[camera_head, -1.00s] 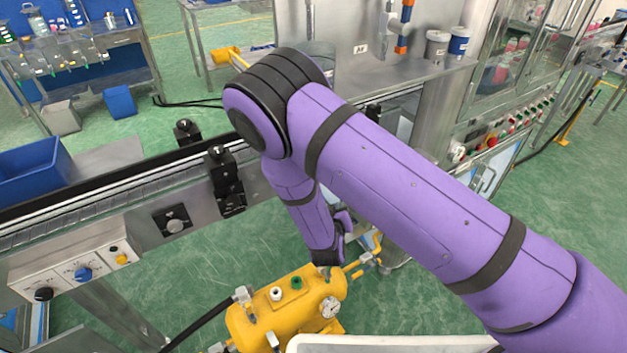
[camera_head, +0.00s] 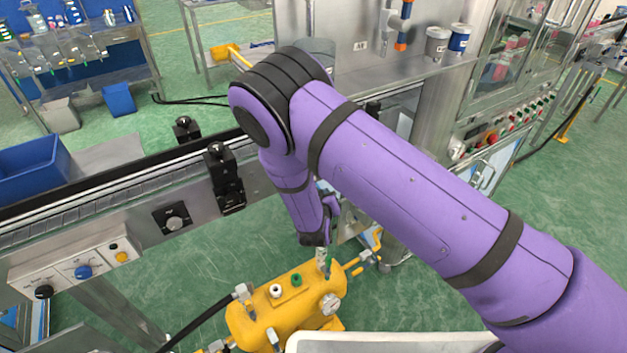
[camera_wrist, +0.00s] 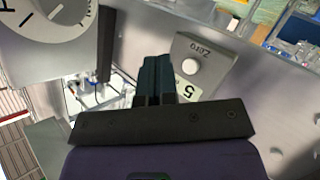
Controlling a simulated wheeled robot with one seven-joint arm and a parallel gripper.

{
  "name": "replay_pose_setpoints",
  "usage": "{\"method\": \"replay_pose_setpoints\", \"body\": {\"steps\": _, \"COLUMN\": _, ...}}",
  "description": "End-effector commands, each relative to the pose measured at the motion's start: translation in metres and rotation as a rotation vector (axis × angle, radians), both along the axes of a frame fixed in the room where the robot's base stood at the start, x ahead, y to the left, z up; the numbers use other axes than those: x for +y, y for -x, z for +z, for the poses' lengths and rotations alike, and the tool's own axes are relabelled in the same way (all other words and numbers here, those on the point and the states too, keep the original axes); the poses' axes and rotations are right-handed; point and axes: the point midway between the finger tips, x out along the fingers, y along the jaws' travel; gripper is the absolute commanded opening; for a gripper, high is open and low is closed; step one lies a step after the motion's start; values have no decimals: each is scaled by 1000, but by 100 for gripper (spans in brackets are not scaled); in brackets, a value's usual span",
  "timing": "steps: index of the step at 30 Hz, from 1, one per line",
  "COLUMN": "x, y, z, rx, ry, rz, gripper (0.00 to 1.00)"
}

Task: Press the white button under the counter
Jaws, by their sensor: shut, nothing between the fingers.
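In the wrist view a round white button (camera_wrist: 191,65) sits on a grey box face marked "ZERO". A pale label with a "5" is beside it. My gripper (camera_wrist: 155,62) is shut and empty, its two dark fingers side by side. In that picture the fingertips are just left of the button, and they look apart from it; the depth gap is hard to judge. I cannot make out this button in the head view.
A large white dial (camera_wrist: 50,18) is at the upper left of the wrist view. In the head view a yellow tank (camera_head: 285,308) with a gauge stands under the arm. A conveyor (camera_head: 120,190) with a control box (camera_head: 80,268) runs to the left.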

Motion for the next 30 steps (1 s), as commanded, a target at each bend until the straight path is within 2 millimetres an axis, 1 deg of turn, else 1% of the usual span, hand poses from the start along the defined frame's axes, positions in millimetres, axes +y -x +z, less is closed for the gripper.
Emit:
{"method": "replay_pose_setpoints", "body": {"steps": 1, "x": 3, "y": -6, "z": 0, "rx": -2, "ry": -2, "rz": -1, "gripper": 0}}
{"method": "replay_pose_setpoints", "body": {"steps": 4, "x": 9, "y": -14, "z": 0, "rx": -1, "ry": -2, "rz": -1, "gripper": 0}}
{"method": "replay_pose_setpoints", "body": {"steps": 10, "x": 16, "y": -24, "z": 0, "rx": -1, "ry": -1, "rz": -1, "gripper": 0}}
{"method": "replay_pose_setpoints", "body": {"steps": 30, "x": 18, "y": -26, "z": 0, "rx": 0, "ry": 0, "rz": 0, "gripper": 0}}
